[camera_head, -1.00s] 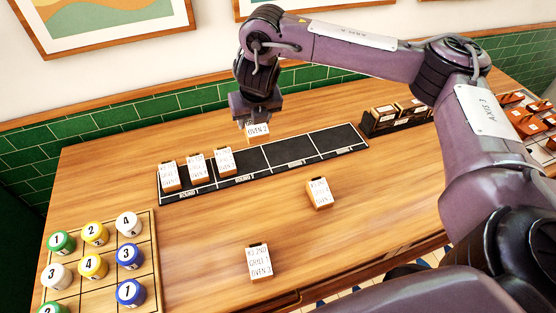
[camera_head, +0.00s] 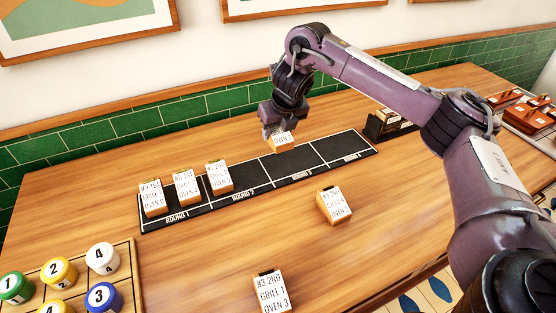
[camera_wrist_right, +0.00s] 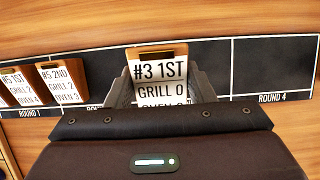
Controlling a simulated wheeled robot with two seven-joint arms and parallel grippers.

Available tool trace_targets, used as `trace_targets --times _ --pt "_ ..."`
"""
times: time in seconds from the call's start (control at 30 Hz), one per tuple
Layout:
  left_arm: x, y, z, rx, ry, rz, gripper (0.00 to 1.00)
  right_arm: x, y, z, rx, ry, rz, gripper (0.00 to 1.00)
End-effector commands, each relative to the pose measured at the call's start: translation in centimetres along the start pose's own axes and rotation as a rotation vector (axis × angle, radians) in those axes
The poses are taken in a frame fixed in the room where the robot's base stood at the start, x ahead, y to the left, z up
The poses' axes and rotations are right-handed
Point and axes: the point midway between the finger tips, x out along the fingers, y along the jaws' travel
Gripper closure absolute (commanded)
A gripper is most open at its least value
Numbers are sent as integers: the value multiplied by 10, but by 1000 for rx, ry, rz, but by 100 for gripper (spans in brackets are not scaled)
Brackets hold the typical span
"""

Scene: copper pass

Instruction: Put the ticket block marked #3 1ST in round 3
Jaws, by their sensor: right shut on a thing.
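The ticket block marked #3 1ST (camera_wrist_right: 158,72) is wooden with a white label, and its lower text is cut off in the right wrist view. My right gripper (camera_head: 275,134) is shut on this block, which shows in the head view (camera_head: 284,142) over the round 3 section. I cannot tell whether its underside touches the mat. The black mat (camera_head: 330,149) has sections marked round 1 to round 4. Round 3 (camera_head: 296,165) holds no other block. My left gripper is not in view.
Two ticket blocks (camera_head: 153,197) (camera_head: 187,186) stand in round 1 and one (camera_head: 219,177) in round 2. Loose blocks lie on the wooden table: one (camera_head: 334,205) before the mat, and #3 2ND (camera_head: 270,291) nearer. Numbered round pieces (camera_head: 102,257) sit front left; a dark rack (camera_head: 388,126) stands right.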

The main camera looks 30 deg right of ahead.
Motion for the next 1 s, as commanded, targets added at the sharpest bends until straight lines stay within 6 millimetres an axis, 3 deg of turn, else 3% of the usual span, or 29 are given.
trace_targets --times 0.03,0.1,0.33,0.53,1.0 --pt "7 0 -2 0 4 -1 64 15 1 -7 1 4 2 76" --pt "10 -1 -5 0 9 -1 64 25 0 -11 1 2 1 76" --pt "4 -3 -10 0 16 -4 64 40 0 -17 0 0 0 76" --pt "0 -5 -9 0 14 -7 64 68 0 -28 1 1 -1 76" --pt "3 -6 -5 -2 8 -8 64 78 0 -32 1 -2 0 76"
